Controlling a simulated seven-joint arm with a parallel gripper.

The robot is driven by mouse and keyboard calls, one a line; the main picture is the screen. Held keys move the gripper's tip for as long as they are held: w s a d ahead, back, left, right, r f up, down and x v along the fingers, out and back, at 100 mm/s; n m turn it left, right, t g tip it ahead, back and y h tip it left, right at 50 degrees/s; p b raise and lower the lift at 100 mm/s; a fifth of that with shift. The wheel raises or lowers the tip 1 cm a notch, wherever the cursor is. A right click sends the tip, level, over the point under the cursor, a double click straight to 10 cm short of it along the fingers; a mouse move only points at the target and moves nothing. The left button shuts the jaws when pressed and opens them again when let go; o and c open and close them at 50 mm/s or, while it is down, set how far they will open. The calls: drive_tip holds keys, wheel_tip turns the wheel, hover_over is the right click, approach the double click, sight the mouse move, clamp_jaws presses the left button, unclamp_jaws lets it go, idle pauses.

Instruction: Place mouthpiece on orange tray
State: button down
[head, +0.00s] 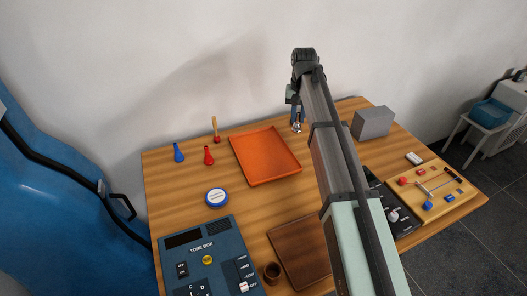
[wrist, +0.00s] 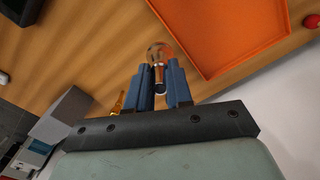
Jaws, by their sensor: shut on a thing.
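The orange tray (head: 265,155) lies flat on the wooden table and looks empty. It also shows at the upper right of the wrist view (wrist: 225,32). My gripper (head: 296,117) is at the table's back, just right of the tray's back right corner. In the wrist view its two blue fingers (wrist: 159,78) are shut on a small shiny round-ended piece, the mouthpiece (wrist: 158,53). The mouthpiece shows as a small silver shape below the fingers in the head view (head: 297,127). It appears outside the tray's rim; its height over the table is unclear.
A grey box (head: 373,122) stands right of my arm. Blue (head: 178,152) and red (head: 208,155) pieces stand left of the tray. A round blue-and-white tin (head: 216,197), a tone box (head: 212,258) and a brown board (head: 300,252) lie nearer. A yellowish thing (wrist: 117,104) shows beside the fingers.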

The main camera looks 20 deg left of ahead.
drive_tip(key=s+a+n, duration=0.1)
drive_tip(key=s+a, duration=0.5)
drive_tip(key=a, duration=0.4)
drive_tip(key=m, duration=0.4)
hover_over(263, 154)
drive_tip(key=shift+f, duration=4.75)
drive_tip(key=shift+f, duration=0.15)
drive_tip(key=c, duration=1)
unclamp_jaws()
wheel_tip(263, 154, up, 12)
drive_tip(key=shift+r, duration=0.15)
